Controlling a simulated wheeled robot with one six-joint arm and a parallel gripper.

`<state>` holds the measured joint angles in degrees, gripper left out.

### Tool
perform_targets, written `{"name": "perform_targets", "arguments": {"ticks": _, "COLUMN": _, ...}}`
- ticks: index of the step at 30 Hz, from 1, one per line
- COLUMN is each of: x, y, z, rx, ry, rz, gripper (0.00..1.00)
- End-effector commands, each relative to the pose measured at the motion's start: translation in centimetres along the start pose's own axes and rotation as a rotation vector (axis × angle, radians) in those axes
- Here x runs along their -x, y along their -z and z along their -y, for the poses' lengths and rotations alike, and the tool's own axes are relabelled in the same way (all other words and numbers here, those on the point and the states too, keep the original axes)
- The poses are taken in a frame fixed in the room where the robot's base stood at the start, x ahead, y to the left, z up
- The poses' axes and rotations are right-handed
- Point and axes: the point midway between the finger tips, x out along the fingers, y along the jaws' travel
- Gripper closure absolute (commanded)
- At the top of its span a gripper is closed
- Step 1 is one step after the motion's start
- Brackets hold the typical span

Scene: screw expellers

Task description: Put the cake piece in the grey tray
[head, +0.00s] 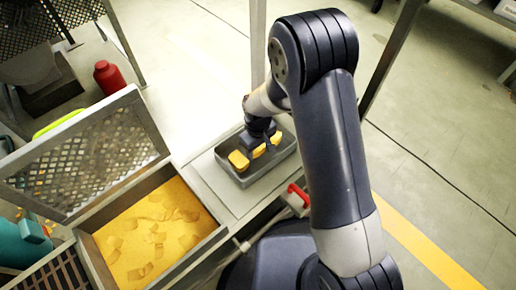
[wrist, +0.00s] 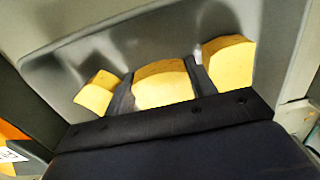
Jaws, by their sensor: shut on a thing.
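The grey tray (head: 270,169) sits on a flat metal ledge in the middle of the head view, and its inside fills much of the wrist view (wrist: 130,45). My gripper (head: 258,150) reaches down into the tray. In the wrist view my gripper (wrist: 160,88) is shut on a yellow cake piece (wrist: 163,90), which sits between its two fingers. Another yellow piece (wrist: 98,92) lies left of the fingers and one more (wrist: 229,63) lies right of them, both in the tray. Whether the held piece touches the tray floor I cannot tell.
A metal bin (head: 215,236) with yellow flakes (head: 150,232) stands left of the tray, with a perforated panel (head: 85,165) behind it. A red bottle (head: 107,77) stands at the back left. A red handle (head: 299,193) is close to the tray's front right.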

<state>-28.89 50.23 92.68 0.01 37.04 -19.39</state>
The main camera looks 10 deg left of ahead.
Motion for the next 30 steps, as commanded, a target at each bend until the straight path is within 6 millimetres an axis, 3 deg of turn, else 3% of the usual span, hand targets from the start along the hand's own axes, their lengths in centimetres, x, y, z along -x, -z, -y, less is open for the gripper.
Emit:
{"name": "perform_targets", "arguments": {"ticks": 4, "x": -0.4, "y": 0.0, "z": 0.0, "rx": 0.0, "ry": 0.0, "rz": 0.0, "gripper": 0.73}}
{"name": "perform_targets", "arguments": {"ticks": 5, "x": -0.3, "y": 0.0, "z": 0.0, "rx": 0.0, "ry": 0.0, "rz": 0.0, "gripper": 0.45}}
{"name": "perform_targets", "arguments": {"ticks": 8, "x": -0.3, "y": 0.0, "z": 0.0, "rx": 0.0, "ry": 0.0, "rz": 0.0, "gripper": 0.38}}
{"name": "perform_targets", "arguments": {"ticks": 17, "x": 0.2, "y": 0.0, "z": 0.0, "rx": 0.0, "ry": 0.0, "rz": 0.0, "gripper": 0.38}}
{"name": "perform_targets", "arguments": {"ticks": 30, "x": 8.9, "y": 0.1, "z": 0.0, "rx": 0.0, "ry": -0.001, "rz": -0.003, "gripper": 0.38}}
